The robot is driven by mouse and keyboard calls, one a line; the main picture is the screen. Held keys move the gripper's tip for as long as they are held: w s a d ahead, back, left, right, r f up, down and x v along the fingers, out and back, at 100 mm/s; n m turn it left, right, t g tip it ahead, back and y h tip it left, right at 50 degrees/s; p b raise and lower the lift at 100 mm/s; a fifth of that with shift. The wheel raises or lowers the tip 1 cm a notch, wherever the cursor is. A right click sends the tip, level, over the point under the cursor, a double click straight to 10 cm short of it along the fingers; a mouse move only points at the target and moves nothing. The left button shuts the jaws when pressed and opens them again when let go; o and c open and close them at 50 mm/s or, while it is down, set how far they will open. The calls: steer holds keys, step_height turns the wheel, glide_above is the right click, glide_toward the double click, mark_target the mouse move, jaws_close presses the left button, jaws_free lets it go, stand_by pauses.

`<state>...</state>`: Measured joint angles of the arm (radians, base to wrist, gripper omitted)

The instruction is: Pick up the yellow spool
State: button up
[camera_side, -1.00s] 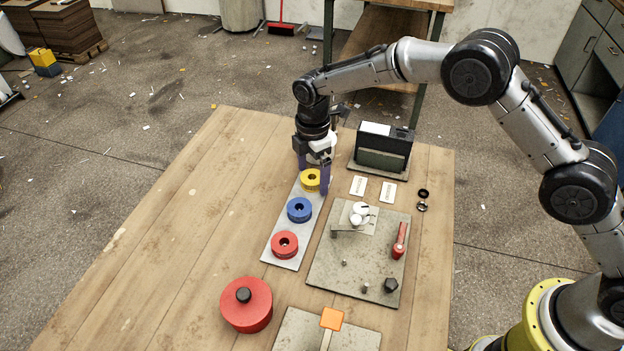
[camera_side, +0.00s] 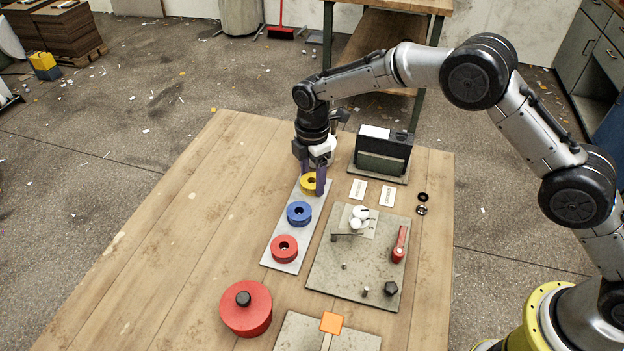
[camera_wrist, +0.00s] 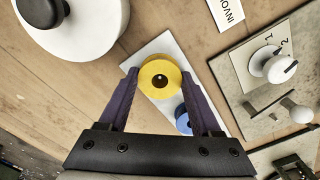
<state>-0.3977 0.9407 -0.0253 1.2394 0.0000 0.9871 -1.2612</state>
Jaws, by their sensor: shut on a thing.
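The yellow spool (camera_side: 309,184) is at the far end of the light grey strip (camera_side: 277,248), behind the blue spool (camera_side: 299,213) and the red spool (camera_side: 284,248). My gripper (camera_side: 314,190) is down around the yellow spool, with its purple fingers shut on the spool's sides. In the wrist view the yellow spool (camera_wrist: 160,84) sits between the two fingertips (camera_wrist: 160,78), its dark centre hole facing up. I cannot tell any gap between the spool and the strip. The blue spool (camera_wrist: 184,120) is partly hidden beside the right finger in the wrist view.
A grey board (camera_side: 330,284) with a red-handled part (camera_side: 399,244) lies right of the strip. A dark box-shaped unit (camera_side: 382,155) stands behind it. Two white cards (camera_side: 358,190) lie between. A red round container (camera_side: 246,307) is at the front. The table's left side is clear.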

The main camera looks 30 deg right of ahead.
steer(key=shift+r, duration=0.45)
step_height(320, 180, up, 2)
steer(key=shift+r, duration=0.15)
steer(key=s+d+r, duration=0.5)
steer(key=s+r, duration=0.5)
steer(key=s, duration=0.3)
steer(key=s+a+f, duration=0.2)
steer(key=a, duration=0.1)
steer(key=s+a+f, duration=0.2)
steer(key=s+a, duration=0.1)
steer(key=s+a+f, duration=0.2)
steer(key=s+a, duration=0.1)
steer(key=shift+f, duration=0.15)
steer(key=shift+s+a+f, duration=0.15)
steer(key=shift+f, duration=2.1)
steer(key=shift+f, duration=1.05)
